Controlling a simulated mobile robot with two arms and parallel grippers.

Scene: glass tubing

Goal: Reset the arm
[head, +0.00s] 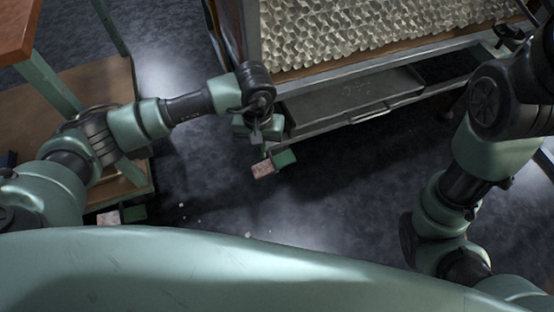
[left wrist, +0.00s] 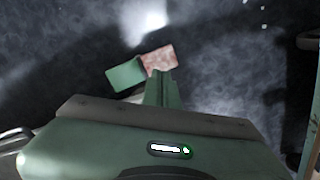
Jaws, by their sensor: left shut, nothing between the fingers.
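My left arm reaches in from the left in the head view. My left gripper (head: 256,136) hangs down in front of the near left corner of a metal cart. In the left wrist view the left gripper's fingers (left wrist: 164,74) are together, with nothing between them. Beyond the fingertips a green and pinkish block-like piece (left wrist: 140,68) shows; it also shows low by the cart's corner in the head view (head: 273,164). My right arm's links are on the right in the head view, but its gripper is not seen.
The metal cart (head: 350,106) has a top tray filled with many pale glass tube ends (head: 370,30). A wooden-topped bench (head: 18,30) with a lower shelf (head: 85,82) stands at the left. The dark floor (head: 330,190) between them is mostly clear, with small white specks.

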